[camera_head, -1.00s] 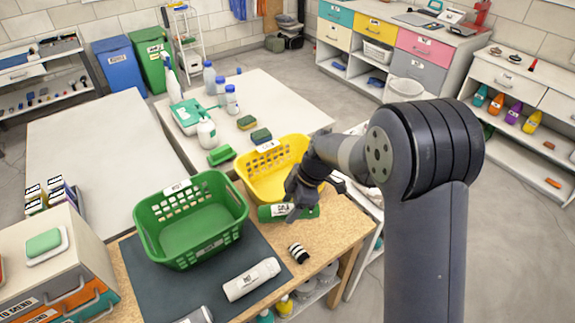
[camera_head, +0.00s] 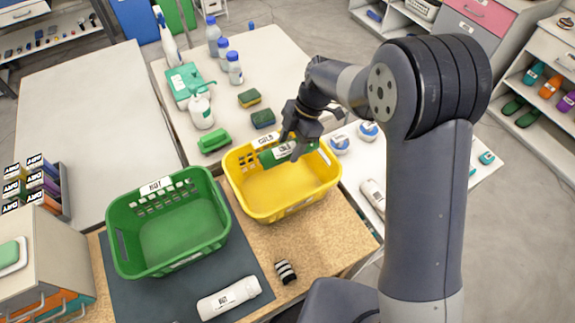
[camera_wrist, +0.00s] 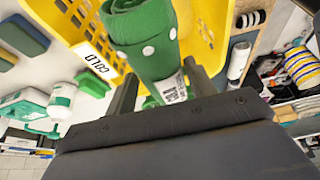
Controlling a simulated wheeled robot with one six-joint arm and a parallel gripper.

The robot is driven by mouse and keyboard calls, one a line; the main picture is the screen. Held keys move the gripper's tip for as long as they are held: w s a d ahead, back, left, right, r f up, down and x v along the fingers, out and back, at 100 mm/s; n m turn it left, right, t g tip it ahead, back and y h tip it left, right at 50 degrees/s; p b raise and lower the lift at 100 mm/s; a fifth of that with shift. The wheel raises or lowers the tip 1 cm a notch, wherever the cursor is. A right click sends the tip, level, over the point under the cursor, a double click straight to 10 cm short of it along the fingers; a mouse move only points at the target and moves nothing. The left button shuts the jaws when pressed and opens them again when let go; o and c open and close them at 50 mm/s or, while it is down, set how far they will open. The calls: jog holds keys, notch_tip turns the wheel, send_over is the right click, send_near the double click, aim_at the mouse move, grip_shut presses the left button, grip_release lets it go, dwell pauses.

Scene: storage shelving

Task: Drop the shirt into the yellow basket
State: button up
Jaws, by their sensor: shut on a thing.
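The shirt is a green roll with white dots and a white label (camera_head: 267,158); it also shows in the wrist view (camera_wrist: 142,30). My gripper (camera_head: 291,141) is shut on the middle of the roll and holds it above the far part of the yellow basket (camera_head: 270,208). The basket, labelled COLD, stands on the wooden tabletop, and its visible floor is empty. The wrist view shows the roll between my two fingers, with the basket wall (camera_wrist: 205,45) beyond it. I cannot tell exactly how high the roll is above the rim.
A green basket (camera_head: 168,258) labelled HOT stands to the left, empty. A white roll (camera_head: 229,298) and a small striped roll (camera_head: 285,272) lie in front. Bottles and sponges (camera_head: 249,98) stand on the white table behind.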

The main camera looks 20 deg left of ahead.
jog(key=shift+s+f+b, duration=0.15)
jog(key=shift+f+b, duration=0.15)
jog(key=shift+f, duration=0.4)
notch_tip(320, 180, down, 4)
jog(key=shift+f+b, duration=0.15)
jog(key=shift+b, duration=0.6)
jog(key=o, duration=1.1)
jog(key=shift+o, duration=0.2)
jog(key=b+v, duration=0.2)
jog(key=v, duration=0.8)
jog(key=shift+d+r+b, duration=0.1)
jog(key=shift+r+b, duration=0.2)
jog(key=shift+r, duration=0.1)
jog(key=shift+f, duration=0.1)
